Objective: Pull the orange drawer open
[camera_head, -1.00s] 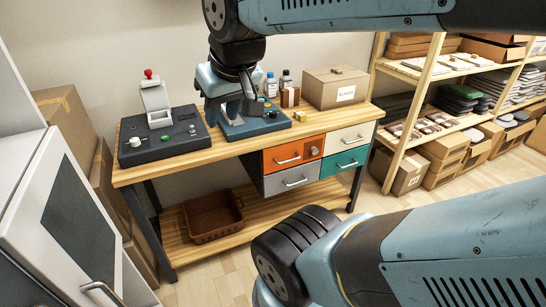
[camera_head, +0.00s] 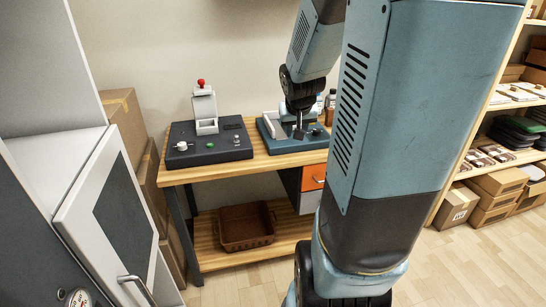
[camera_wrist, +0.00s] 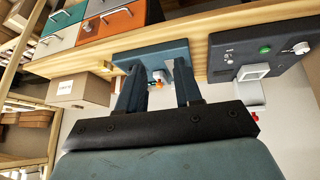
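The orange drawer (camera_head: 313,176) is in the bench's drawer block, and my arm hides most of it in the head view. In the wrist view the orange drawer (camera_wrist: 108,24) shows at the upper left with a pale bar handle and a small round knob. Its front looks flush with the neighbouring fronts. My gripper (camera_wrist: 158,74) is open, with its two fingers apart and nothing held between them. It is over the blue-grey press base on the bench top, away from the drawer handle.
The blue-grey press base (camera_wrist: 165,57) lies just beyond my fingers. A dark control box (camera_head: 208,143) stands left on the bench. A cardboard box (camera_wrist: 78,90) and a small yellow block (camera_wrist: 104,67) are near the gripper. An empty brown bin (camera_head: 246,228) sits on the lower shelf.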

